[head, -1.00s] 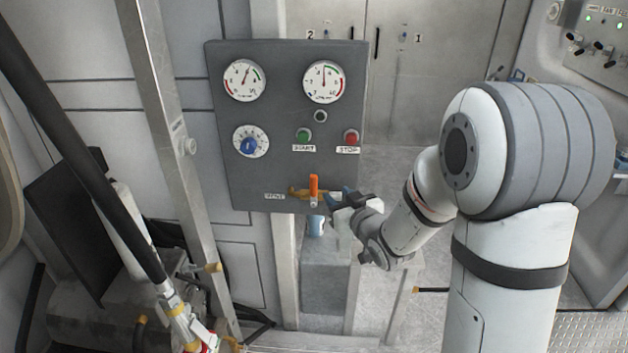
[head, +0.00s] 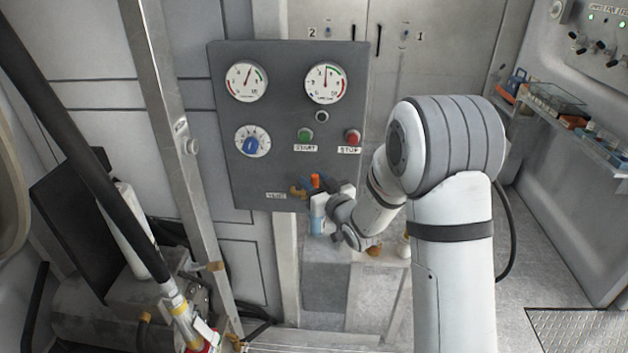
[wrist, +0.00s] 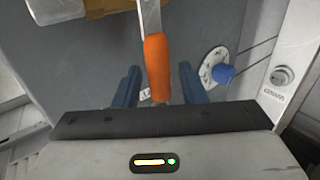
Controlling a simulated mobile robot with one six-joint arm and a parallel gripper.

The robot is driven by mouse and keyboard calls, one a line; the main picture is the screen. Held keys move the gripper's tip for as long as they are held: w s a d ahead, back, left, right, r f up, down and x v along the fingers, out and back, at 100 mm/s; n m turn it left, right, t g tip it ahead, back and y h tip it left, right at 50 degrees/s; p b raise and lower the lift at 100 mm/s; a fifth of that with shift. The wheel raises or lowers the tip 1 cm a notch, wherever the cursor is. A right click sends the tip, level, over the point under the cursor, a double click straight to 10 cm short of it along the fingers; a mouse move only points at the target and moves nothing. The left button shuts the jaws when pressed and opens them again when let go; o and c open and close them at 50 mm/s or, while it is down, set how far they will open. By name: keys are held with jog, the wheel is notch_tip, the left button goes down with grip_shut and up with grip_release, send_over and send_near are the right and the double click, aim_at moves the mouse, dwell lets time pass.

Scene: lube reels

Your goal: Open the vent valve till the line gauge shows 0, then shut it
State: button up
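The vent valve's orange handle (head: 315,181) is at the bottom of the grey panel (head: 290,175), beside the label plate (head: 276,196). My gripper (head: 322,188) is at the handle and hides part of it. In the wrist view, the orange handle (wrist: 158,66) stands between my two blue fingers (wrist: 160,84), with a gap on each side. The gripper is open. On the panel, the left gauge (head: 246,82) and right gauge (head: 326,83) both have needles pointing roughly upward. Their readings and names are too small to read.
A blue knob (head: 251,146) on a white dial, a green START button (head: 305,135) and a red STOP button (head: 352,137) are on the panel. A metal post (head: 175,150) and dark pole (head: 85,145) stand left. A shelf (head: 575,130) with items is right.

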jog(key=shift+c, duration=0.2)
grip_shut()
jog(key=shift+a, duration=0.15)
jog(key=shift+s+f+b, duration=0.1)
jog(key=shift+b, duration=0.3)
